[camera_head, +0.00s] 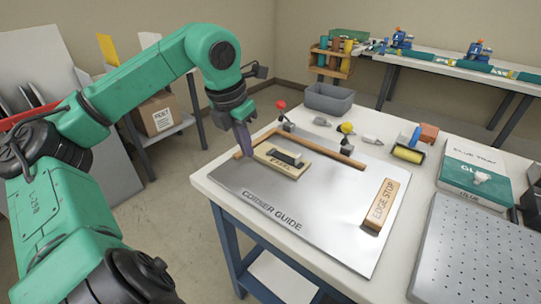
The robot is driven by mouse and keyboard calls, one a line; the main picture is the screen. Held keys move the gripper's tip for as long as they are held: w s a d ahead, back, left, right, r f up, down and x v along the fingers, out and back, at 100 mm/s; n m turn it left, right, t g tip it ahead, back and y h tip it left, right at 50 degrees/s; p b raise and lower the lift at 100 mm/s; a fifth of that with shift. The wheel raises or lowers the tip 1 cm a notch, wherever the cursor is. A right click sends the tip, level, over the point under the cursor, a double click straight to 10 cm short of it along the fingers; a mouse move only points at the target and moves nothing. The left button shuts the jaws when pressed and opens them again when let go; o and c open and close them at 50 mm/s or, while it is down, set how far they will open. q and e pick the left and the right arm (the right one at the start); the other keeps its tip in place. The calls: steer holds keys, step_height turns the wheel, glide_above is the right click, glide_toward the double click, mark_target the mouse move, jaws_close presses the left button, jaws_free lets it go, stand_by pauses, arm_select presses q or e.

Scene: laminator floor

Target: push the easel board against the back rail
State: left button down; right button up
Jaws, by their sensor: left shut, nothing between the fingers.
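The easel board (268,159) is a small pale wooden block with a dark handle-like piece on top and lettering on its near side. It lies flat on a grey metal plate (330,212) marked "CORNER GUIDE". The back rail (326,151) is a brown wooden strip beyond it; a strip of bare plate shows between them. A shorter rail piece runs along the left. My left gripper (247,151) points down, shut and empty, at the board's left end; I cannot tell whether it touches. My right gripper is out of view.
A wooden edge stop (381,204) lies on the plate's right side. Red and yellow knobs (346,128) stand behind the rail. A grey bin (329,99), a yellow roller (408,153), a book-like box (476,172) and a perforated plate (480,255) also occupy the table. The plate's front is clear.

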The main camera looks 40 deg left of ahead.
mark_target(266, 169)
arm_select(q)
steer(key=x, duration=0.6)
steer(key=shift+s+f+b, duration=0.15)
steer(key=shift+b, duration=0.25)
steer(key=shift+x, duration=0.9)
steer(key=shift+w+a+p, duration=0.3)
steer(key=shift+w+p, duration=0.15)
steer(key=shift+p, duration=0.55)
steer(key=shift+w+p, duration=0.3)
steer(key=shift+p, duration=0.1)
steer(key=shift+w+d+f, duration=0.1)
steer(key=shift+w+d, duration=0.05)
steer(key=shift+w, duration=1.25)
steer(key=shift+d, duration=0.1)
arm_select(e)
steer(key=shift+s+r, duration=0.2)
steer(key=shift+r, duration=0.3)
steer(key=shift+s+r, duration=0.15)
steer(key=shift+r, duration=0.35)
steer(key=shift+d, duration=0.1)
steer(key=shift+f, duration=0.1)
